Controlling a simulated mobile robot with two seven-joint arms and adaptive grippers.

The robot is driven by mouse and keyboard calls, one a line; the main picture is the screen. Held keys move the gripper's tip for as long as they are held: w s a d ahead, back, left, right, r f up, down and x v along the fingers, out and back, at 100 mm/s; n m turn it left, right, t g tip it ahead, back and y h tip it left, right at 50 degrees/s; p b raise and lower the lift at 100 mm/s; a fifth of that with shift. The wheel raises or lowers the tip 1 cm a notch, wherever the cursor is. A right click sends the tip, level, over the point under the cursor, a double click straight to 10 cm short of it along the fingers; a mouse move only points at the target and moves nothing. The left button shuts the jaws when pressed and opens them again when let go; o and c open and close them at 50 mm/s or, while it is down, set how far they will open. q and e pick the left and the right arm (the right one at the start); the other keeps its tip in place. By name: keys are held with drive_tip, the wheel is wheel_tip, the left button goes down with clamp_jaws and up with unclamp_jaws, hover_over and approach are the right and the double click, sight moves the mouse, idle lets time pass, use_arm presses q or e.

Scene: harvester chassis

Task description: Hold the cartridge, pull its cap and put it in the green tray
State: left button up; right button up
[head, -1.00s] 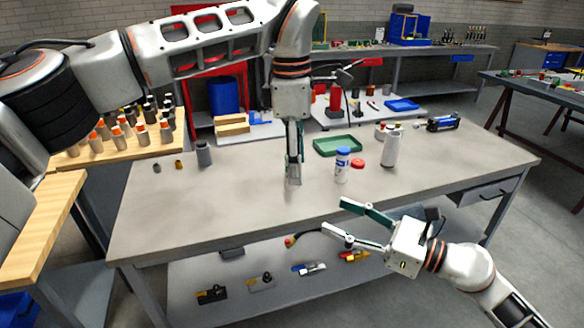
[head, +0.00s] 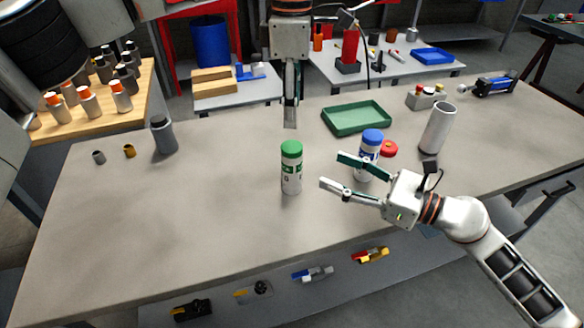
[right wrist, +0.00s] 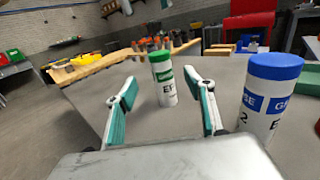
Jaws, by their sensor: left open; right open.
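A white cartridge with a green cap (head: 291,167) stands upright on the grey workbench (head: 215,215). A second white cartridge with a blue cap (head: 367,160) stands to its right, partly hidden by my right gripper. My left gripper (head: 290,124) is open, seen edge-on, pointing down above and behind the green-capped cartridge. My right gripper (head: 331,170) is open and empty, its fingers pointing left at that cartridge with a gap between. In the right wrist view the green-capped cartridge (right wrist: 163,82) shows between the fingertips, farther off. The green tray (head: 356,118) looks empty.
A red round piece (head: 388,149) lies beside the blue-capped cartridge. A white cylinder (head: 437,128) stands to the right. A grey bottle (head: 164,137) and two small cylinders stand at the left. The bench's front middle is clear.

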sight(301, 162)
use_arm(q)
drive_tip(key=shift+s+f, duration=0.1)
drive_tip(key=shift+f, duration=0.6)
drive_tip(key=shift+w, duration=0.2)
use_arm(e)
drive_tip(key=x, duration=0.4)
drive_tip(key=f+x, duration=0.1)
drive_tip(key=x, duration=0.7)
drive_tip(key=shift+f, duration=0.2)
drive_tip(key=shift+c, duration=0.4)
